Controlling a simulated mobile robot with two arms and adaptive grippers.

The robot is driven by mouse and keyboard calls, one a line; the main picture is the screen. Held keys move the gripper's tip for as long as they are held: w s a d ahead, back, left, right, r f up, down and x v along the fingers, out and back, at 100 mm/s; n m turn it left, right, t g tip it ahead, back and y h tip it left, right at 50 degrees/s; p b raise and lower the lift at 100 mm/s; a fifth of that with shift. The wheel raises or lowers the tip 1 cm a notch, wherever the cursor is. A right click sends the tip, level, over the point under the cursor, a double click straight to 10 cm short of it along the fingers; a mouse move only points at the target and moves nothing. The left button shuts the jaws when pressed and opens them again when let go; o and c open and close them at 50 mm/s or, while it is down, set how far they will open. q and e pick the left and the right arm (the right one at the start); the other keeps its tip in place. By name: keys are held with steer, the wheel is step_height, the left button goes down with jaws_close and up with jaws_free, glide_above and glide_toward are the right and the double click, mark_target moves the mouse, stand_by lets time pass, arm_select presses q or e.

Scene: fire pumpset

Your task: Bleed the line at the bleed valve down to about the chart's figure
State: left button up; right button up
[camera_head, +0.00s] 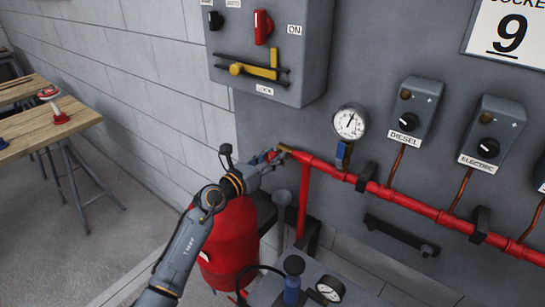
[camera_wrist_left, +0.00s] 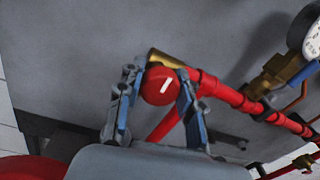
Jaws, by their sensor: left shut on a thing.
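The bleed valve has a round red knob (camera_wrist_left: 161,88) with a white mark, on a brass fitting (camera_wrist_left: 165,60) at the left end of the red pipe (camera_head: 330,170). My left gripper (camera_head: 268,159) is at this pipe end, and in the left wrist view its fingers (camera_wrist_left: 160,84) are shut on the knob from both sides. The round pressure gauge (camera_head: 349,123) stands above the pipe; its needle points up and slightly right, its figures too small to read. It is partly cut off in the wrist view (camera_wrist_left: 313,42). A white chart (camera_head: 508,30) shows a 9, its heading cut off. My right gripper is not visible.
Grey DIESEL (camera_head: 411,108) and ELECTRIC (camera_head: 492,135) switch boxes sit above the pipe. A grey box (camera_head: 225,80) with a red switch and brass lever hangs above my gripper. A red tank (camera_head: 230,245) stands below my forearm. A wooden bench (camera_head: 40,125) is at left.

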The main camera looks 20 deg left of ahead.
arm_select(q)
steer(key=n+p, duration=0.3)
steer(key=n, duration=0.1)
steer(key=shift+r, duration=0.1)
steer(key=n+p, duration=0.1)
steer(key=n, duration=0.2)
steer(key=shift+n+t+p, duration=0.35)
steer(key=shift+n+t, duration=0.05)
steer(key=shift+n, duration=0.6)
steer(key=o, duration=1.2)
steer(key=v, duration=1.2)
